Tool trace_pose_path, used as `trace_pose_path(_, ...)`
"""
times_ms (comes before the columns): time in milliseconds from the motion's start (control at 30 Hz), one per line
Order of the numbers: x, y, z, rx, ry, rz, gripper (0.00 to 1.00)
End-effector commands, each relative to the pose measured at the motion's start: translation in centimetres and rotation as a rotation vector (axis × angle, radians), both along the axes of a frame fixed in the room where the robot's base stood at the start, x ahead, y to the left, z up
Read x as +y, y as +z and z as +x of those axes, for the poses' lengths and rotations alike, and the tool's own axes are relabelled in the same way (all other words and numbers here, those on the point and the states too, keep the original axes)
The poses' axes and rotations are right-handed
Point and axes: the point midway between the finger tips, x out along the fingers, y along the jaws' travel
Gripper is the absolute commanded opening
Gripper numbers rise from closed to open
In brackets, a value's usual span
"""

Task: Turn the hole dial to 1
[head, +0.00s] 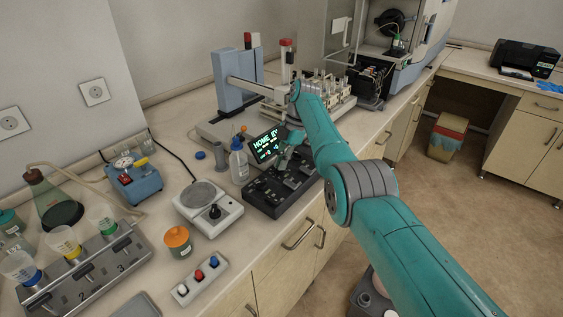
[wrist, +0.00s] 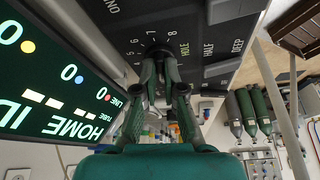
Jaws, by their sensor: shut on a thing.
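The hole dial (wrist: 158,49) is a small dark knob on the black control box (wrist: 120,35), with printed numbers around it and the word HOLE beside it in the wrist view. My gripper (wrist: 160,70) is shut on this dial, one finger on each side. The fingers hide part of the dial, and I cannot tell which number it points at. In the head view the control box (head: 262,200) stands on the bench and my gripper (head: 287,158) reaches down to it, partly hidden by my arm.
A lit screen (head: 266,146) reading HOME rises behind the box, close to my gripper. A wash bottle (head: 239,167) and a hot plate (head: 207,205) stand to the left. A sampler with racks (head: 318,92) stands behind.

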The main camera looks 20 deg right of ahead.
Motion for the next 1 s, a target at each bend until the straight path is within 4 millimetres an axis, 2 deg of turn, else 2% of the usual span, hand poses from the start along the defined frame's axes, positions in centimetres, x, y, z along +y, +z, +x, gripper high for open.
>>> trace_pose_path(300,-0.1,-0.1,0.0,0.002,-0.001,-0.003,0.0)
trace_pose_path(400,-0.1,-0.1,0.0,0.002,-0.001,-0.003,0.28)
trace_pose_path(433,-0.1,-0.1,0.0,0.002,-0.001,-0.002,0.33)
trace_pose_path(767,0.0,0.2,0.0,0.0,-0.001,-0.001,0.33)
trace_pose_path(867,0.0,1.0,0.1,-0.002,0.0,-0.001,0.33)
trace_pose_path(1000,0.0,3.3,0.1,-0.003,0.0,-0.001,0.33)
